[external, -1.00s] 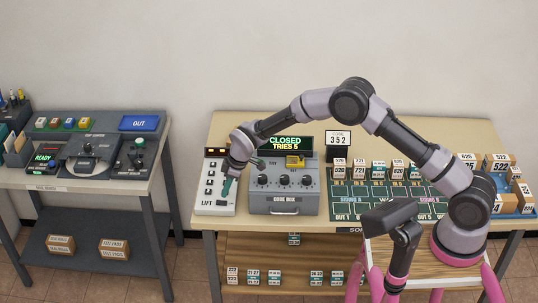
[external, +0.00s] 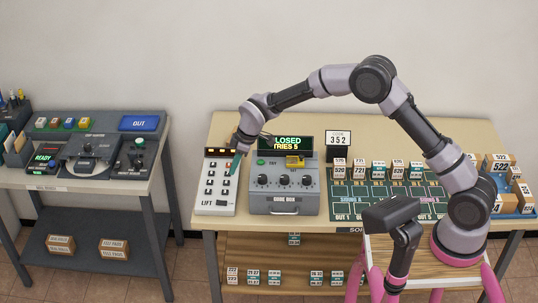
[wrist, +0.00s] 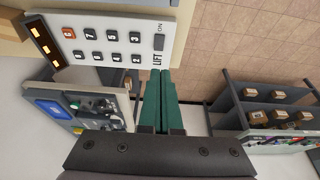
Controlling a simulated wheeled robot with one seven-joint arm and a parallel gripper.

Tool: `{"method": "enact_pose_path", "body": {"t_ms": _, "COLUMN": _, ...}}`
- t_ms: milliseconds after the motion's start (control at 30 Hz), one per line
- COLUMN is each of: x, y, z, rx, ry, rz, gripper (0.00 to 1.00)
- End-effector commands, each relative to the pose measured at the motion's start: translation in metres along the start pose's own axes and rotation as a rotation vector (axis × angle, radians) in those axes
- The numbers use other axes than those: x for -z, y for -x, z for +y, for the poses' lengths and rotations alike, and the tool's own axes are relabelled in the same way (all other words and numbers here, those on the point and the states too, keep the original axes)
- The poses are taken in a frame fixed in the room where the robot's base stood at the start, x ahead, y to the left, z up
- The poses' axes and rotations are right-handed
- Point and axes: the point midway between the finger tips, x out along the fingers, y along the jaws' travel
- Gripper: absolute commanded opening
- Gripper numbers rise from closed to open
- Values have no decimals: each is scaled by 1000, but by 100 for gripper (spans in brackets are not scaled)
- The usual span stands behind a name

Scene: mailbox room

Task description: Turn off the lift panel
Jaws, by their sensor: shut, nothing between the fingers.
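The lift panel (external: 216,190) is a white slanted box marked LIFT at the left end of the long table. In the wrist view the panel (wrist: 105,38) shows two rows of dark numbered buttons and one orange button. Its dark display strip (wrist: 45,38) has lit amber marks. A black switch (wrist: 158,43) marked ON sits near the LIFT label. My gripper (external: 235,168) is shut and empty, above the panel's right side. Its green fingers (wrist: 164,74) point towards the LIFT end in the wrist view, and no contact is clear.
The grey code box (external: 284,190) with knobs stands just right of the panel, under a CLOSED / TRIES 5 sign (external: 290,143), partly hidden by my arm. Numbered boxes and a green board (external: 375,200) lie further right. A separate grey desk (external: 75,180) stands left across a gap.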

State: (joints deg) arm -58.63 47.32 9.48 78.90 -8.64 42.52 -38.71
Motion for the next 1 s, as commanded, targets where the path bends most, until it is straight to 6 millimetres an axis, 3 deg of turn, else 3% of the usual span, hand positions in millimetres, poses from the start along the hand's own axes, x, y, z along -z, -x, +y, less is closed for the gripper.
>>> {"method": "enact_pose_path", "body": {"t_ms": 167, "x": 13, "y": -1, "z": 1, "rx": 1, "ry": 0, "rz": 1, "gripper": 0}}
{"method": "enact_pose_path", "body": {"t_ms": 567, "x": 13, "y": -10, "z": 0, "rx": 1, "ry": 0, "rz": -2, "gripper": 0}}
{"method": "enact_pose_path", "body": {"t_ms": 1000, "x": 12, "y": -98, "z": 0, "rx": 2, "ry": 0, "rz": -2, "gripper": 0}}
